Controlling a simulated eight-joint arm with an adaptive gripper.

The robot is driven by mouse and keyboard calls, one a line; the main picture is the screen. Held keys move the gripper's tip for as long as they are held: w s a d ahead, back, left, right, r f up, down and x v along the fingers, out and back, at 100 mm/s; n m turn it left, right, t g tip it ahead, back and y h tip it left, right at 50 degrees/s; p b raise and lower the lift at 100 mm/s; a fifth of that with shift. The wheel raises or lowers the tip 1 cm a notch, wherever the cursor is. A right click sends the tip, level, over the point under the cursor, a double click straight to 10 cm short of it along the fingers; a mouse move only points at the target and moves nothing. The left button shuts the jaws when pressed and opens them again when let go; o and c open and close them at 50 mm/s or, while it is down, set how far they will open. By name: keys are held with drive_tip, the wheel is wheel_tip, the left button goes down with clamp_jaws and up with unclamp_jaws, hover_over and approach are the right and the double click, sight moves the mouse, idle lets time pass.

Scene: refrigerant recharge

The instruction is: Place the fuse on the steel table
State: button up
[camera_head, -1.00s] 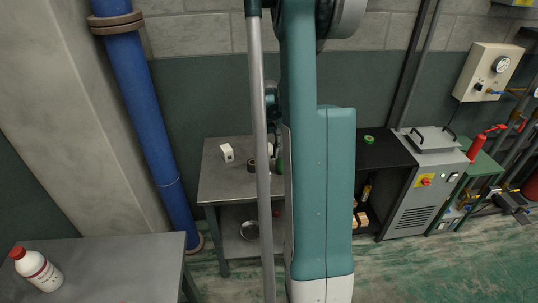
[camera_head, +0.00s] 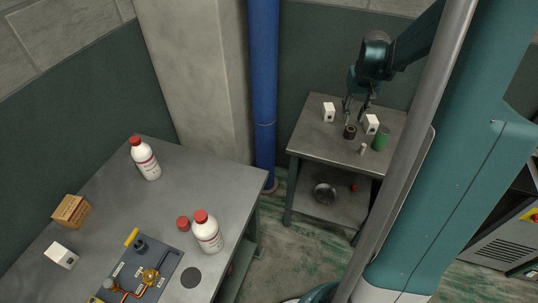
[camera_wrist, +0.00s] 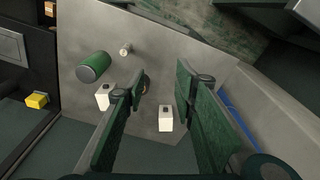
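A small pale cylinder, possibly the fuse (camera_head: 362,149), stands on the grey metal table (camera_head: 312,141) at the back; it also shows in the wrist view (camera_wrist: 125,49). My gripper (camera_head: 357,110) hangs over this table. In the wrist view my gripper (camera_wrist: 163,85) has its fingers wide apart with nothing held between them. The pale cylinder is outside the fingers, beyond the left one. A second grey metal table (camera_head: 215,178) is at the left; I cannot tell which one is called the steel table.
Near my fingers are two white boxes (camera_head: 329,112) (camera_head: 371,124), a dark brown ring (camera_head: 350,131) and a green cylinder (camera_head: 381,138). A metal bowl (camera_head: 325,194) is on the lower shelf.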

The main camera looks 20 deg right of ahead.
drive_tip(key=s+a+r+n+t, duration=0.15)
drive_tip(key=a+r, duration=0.25)
drive_tip(key=a, duration=0.7)
drive_tip(key=s+a+r+n+t, duration=0.1)
drive_tip(key=s+a+r, duration=0.3)
drive_tip(key=a, duration=0.7)
drive_tip(key=s+a+r+n+t, duration=0.15)
drive_tip(key=a+r, duration=0.35)
drive_tip(key=a, duration=0.6)
drive_tip(key=s+a+n+t, duration=0.1)
drive_tip(key=s+a+t, duration=0.1)
drive_tip(key=s+a, duration=0.5)
drive_tip(key=a, duration=0.3)
drive_tip(key=shift+s+a+f+y, duration=0.15)
drive_tip(key=shift+s+f+y, duration=0.15)
drive_tip(key=shift+s+y, duration=0.1)
